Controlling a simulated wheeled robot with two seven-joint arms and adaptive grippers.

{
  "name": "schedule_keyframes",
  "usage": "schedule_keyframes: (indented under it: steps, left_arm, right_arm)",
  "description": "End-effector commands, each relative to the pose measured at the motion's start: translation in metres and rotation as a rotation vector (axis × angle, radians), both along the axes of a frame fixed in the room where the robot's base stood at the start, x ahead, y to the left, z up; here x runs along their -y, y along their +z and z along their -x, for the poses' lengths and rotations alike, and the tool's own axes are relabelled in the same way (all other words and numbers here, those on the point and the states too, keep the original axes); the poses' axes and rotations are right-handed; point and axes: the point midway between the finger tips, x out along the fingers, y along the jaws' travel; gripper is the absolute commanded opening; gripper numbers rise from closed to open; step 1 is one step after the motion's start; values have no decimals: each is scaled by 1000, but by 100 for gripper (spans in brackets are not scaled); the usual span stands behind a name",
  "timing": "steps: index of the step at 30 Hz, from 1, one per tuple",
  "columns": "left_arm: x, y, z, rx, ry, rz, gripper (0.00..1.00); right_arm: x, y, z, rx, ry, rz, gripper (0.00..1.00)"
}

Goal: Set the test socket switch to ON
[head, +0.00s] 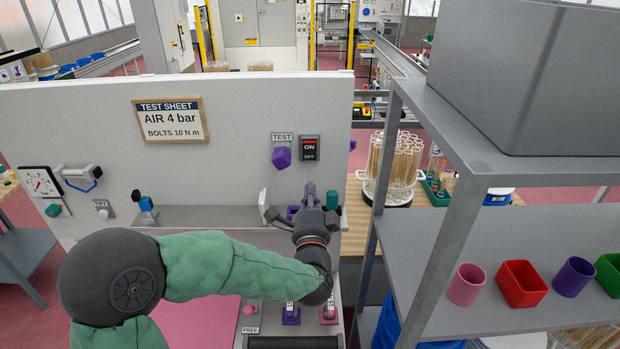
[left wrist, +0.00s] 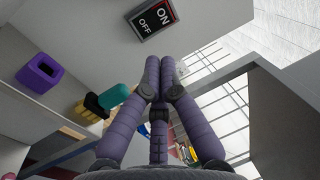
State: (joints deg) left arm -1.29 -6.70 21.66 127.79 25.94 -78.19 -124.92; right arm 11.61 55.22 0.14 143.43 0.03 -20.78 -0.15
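The switch (head: 309,148) is on the upright white panel, right of the TEST label. Which half is pressed in, I cannot tell. In the left wrist view the switch (left wrist: 152,20) is ahead of the fingertips, with a gap. The purple test socket (head: 281,158) sits just left of the switch, under the TEST label. My left gripper (head: 309,190) is below the switch, its fingers drawn together and empty. My right gripper is not in view.
A ledge (head: 225,214) runs along the panel below the gripper. A teal-handled part (left wrist: 117,95) stands close beside the fingers. A grey shelf rack (head: 455,200) with coloured cups is at right.

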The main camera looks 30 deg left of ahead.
Motion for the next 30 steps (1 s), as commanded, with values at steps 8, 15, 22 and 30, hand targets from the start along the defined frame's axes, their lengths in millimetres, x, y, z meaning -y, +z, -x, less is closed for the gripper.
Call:
schedule_keyframes:
  steps: [8, 15, 22, 30]
  left_arm:
    - [-26, 11, -41, 0, 3, 1, 0]
    - [-48, 20, -78, 0, 1, 0, 0]
    - [-61, 26, -99, 1, 0, 0, 0]
    - [-65, 27, -106, 1, -1, 0, 0]
  right_arm:
    - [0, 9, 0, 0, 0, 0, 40]
    - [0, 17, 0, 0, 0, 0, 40]
    - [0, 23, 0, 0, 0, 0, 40]
    - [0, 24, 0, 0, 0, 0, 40]
